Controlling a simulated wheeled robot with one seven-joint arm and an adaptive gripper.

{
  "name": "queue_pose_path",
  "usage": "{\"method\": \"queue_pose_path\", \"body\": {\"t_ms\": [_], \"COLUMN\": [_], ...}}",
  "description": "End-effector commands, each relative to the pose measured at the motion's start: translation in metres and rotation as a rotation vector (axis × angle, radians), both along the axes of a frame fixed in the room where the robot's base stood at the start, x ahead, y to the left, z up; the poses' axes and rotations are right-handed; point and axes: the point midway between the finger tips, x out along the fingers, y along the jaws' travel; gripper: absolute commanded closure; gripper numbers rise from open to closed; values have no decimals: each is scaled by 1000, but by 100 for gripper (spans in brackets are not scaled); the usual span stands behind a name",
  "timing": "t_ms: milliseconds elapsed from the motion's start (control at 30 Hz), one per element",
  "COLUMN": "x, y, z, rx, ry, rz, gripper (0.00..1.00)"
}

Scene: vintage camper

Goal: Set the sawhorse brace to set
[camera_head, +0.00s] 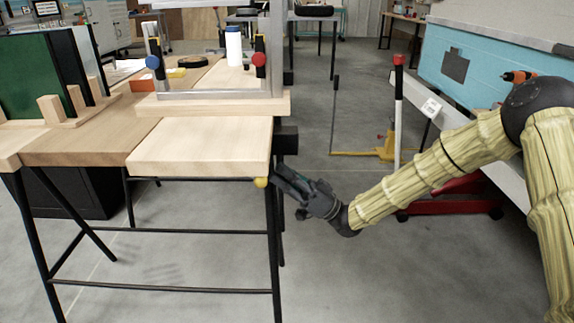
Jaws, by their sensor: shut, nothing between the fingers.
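A sawhorse-like stand with thin black legs (272,245) carries a light wooden top (200,146). Thin black bars run below the top, and a long bar (160,289) crosses low between the legs. A small yellow knob (261,182) sits at the top of the near right leg, just under the wood's corner. I cannot tell which bar is the brace or how it is set. My gripper (281,176) is just right of the knob, beside the leg and below the top's right edge. It looks shut and empty. Whether its tips touch the leg is unclear.
A grey metal frame (210,95), red and blue clamp knobs and a white bottle (233,46) stand on the bench. A white-and-black post with a red top (398,85) and a yellow floor jack (385,150) stand behind my arm. The floor right of the stand is open.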

Motion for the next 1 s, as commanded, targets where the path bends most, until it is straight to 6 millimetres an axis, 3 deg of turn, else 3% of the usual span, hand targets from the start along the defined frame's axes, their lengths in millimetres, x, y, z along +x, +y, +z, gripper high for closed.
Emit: {"method": "queue_pose_path", "body": {"t_ms": [400, 1000], "x": [-1, -1], "y": [10, 11], "z": [-21, -23], "rx": [0, 0], "ry": [1, 0], "rz": [-1, -1], "gripper": [100, 100]}}
